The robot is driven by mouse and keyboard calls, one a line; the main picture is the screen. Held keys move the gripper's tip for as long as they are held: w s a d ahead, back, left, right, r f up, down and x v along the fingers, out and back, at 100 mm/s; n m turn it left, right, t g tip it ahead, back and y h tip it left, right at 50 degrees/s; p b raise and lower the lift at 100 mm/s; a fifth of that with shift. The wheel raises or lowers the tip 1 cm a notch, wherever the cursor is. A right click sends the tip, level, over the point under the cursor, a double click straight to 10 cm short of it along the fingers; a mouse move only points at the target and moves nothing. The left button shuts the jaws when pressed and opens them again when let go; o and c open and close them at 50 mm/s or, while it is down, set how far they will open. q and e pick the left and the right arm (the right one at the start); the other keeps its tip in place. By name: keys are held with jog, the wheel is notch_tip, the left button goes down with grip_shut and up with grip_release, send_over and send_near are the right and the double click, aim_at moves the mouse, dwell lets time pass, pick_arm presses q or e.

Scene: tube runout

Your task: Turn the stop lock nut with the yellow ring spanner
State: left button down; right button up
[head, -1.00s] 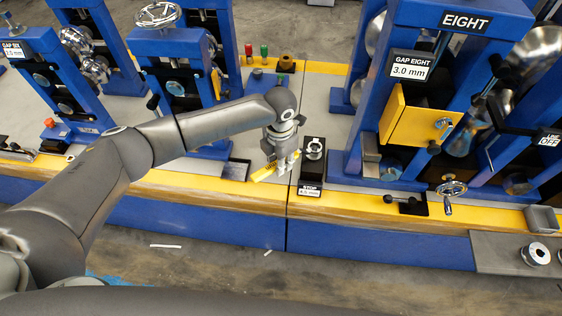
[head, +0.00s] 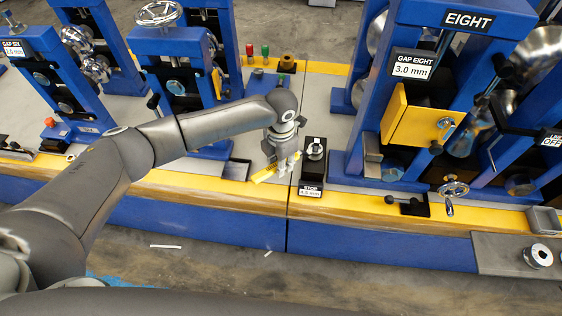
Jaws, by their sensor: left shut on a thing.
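My left gripper (head: 281,170) points down over the machine bed, left of the stop post. It is shut on the yellow ring spanner (head: 264,174), whose yellow part sticks out to the lower left. The spanner's other end is hidden by the fingers. The stop lock nut (head: 316,150) shows as a metal round part on a dark block, just right of the gripper. The gripper and the nut look apart, with a small gap. A label reading STOP (head: 311,190) is at the block's front. My right gripper is not in view.
A black-handled lever (head: 406,203) lies on the yellow front edge. Another blue stand (head: 180,90) is behind my arm. Small coloured pegs (head: 265,51) stand at the back.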

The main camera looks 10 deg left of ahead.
pick_arm(q)
jog(key=shift+f+b, duration=0.55)
jog(key=shift+f, duration=0.15)
jog(key=shift+s+d+r+p, duration=0.15)
jog(key=shift+d+r+p, duration=0.1)
jog(key=shift+p, duration=0.2)
jog(key=s+d+n+p, duration=0.2)
jog(key=d+n+p, duration=0.1)
jog(key=d+n, duration=1)
jog(key=shift+s+f, duration=0.2)
jog(key=shift+s, duration=0.15)
dwell(0.4)
